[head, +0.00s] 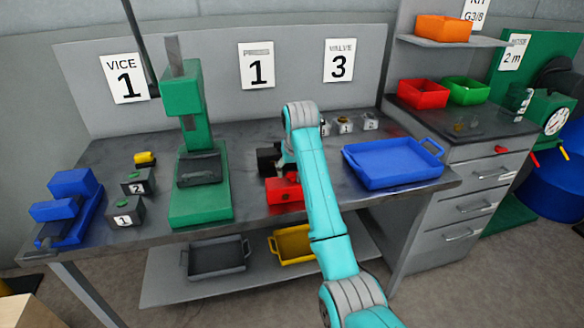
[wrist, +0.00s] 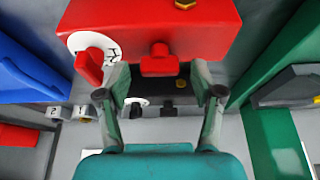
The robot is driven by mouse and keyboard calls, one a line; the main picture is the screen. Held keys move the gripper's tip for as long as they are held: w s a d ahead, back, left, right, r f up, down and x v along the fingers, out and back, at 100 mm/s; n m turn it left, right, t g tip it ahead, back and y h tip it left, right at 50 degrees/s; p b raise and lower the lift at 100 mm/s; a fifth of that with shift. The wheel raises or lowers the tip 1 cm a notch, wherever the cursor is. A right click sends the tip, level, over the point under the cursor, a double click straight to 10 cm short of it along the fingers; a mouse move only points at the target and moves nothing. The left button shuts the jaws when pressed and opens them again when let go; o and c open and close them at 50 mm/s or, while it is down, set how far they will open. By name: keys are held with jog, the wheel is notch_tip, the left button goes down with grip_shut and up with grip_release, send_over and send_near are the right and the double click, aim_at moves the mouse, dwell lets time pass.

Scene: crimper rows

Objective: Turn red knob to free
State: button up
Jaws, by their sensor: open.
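A red block (head: 285,190) sits on the bench, partly hidden by my arm in the head view. In the wrist view the red block (wrist: 210,25) has a white dial with dark lettering, too cut off to read, and a red knob (wrist: 88,66) on it. A second red T-shaped piece (wrist: 160,62) projects from the same face. My gripper (wrist: 160,75) is open and empty, its fingers to either side of that T-shaped piece. The knob is left of the left finger, which is close to the dial; contact cannot be told. In the head view the gripper is mostly hidden.
A green press (head: 200,190) stands left of the block. A blue tray (head: 390,180) lies to the right. Small numbered grey boxes (head: 345,127) sit behind my arm. A blue vice (head: 72,200) is at the left end. The bench between block and press is narrow.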

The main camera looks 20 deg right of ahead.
jog(key=shift+f, duration=0.1)
jog(key=c, duration=1.1)
jog(key=shift+c, duration=0.2)
jog(key=shift+d+n, duration=0.1)
jog(key=shift+n, duration=0.2)
jog(key=n+y, duration=0.1)
jog(key=n, duration=0.2)
jog(key=shift+d+n+y, duration=0.1)
jog(key=shift+n+y, duration=0.2)
jog(key=shift+n, duration=0.1)
jog(key=n, duration=0.2)
jog(key=n+g+y, duration=0.1)
jog(key=n, duration=0.1)
jog(key=shift+n+y, duration=0.3)
jog(key=n, duration=0.2)
jog(key=n+g+y, duration=0.1)
jog(key=n, duration=0.1)
jog(key=shift+w+d+g, duration=0.1)
jog(key=shift+w+g, duration=0.05)
jog(key=shift+g, duration=0.15)
jog(key=shift+n+g+y, duration=0.3)
jog(key=shift+n+g, duration=0.5)
jog(key=shift+n, duration=1.6)
